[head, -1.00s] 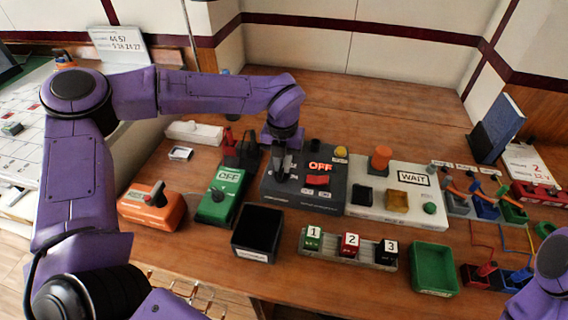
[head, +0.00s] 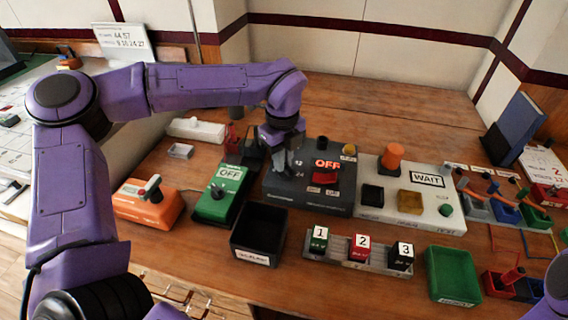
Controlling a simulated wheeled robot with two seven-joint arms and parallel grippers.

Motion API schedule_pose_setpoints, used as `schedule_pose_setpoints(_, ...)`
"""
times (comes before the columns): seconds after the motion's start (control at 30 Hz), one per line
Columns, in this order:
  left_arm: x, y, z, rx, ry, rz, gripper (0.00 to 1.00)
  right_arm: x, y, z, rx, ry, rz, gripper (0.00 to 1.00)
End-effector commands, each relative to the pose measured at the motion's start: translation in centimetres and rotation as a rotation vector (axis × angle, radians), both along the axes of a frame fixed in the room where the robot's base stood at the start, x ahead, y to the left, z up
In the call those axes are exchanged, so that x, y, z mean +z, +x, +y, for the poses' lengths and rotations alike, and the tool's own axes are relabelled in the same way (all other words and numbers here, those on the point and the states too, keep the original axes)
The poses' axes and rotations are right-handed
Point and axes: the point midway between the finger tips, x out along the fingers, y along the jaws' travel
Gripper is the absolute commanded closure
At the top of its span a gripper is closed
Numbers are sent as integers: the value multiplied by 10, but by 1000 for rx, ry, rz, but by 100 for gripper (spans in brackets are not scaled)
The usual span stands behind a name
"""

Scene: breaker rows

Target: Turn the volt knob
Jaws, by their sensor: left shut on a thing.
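My left gripper (head: 280,162) points down over the left part of the dark grey panel (head: 306,196), the one with the red OFF display (head: 327,163) and red rocker switch (head: 325,176). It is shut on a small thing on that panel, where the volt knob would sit. The fingers hide the knob, so its pointer cannot be seen. Part of a printed scale, with a 24, shows beside the fingers. My right arm shows only as a purple link at the lower right; its gripper is out of view.
A green OFF box (head: 222,196) and an orange box with a lever (head: 149,204) stand left of the panel. A white WAIT panel (head: 455,203) adjoins on the right. A black bin (head: 259,235) and numbered blocks (head: 362,246) stand in front.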

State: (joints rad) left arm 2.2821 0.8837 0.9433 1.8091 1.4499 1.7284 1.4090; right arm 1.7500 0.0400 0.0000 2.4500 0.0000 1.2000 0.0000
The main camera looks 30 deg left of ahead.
Motion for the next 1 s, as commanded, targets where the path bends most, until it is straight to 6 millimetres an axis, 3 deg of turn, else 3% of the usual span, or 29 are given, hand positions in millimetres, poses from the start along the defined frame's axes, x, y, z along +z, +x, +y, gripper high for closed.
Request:
schedule_pose_setpoints(0.4, -1, -2, 1, 293, -1, -6, 100, -32, 0, 0, 0, 0, 0, 100)
schedule_pose_setpoints(1.0, 2, -4, 1, 399, -1, -5, 100, -40, 0, 0, 0, 0, 0, 100)
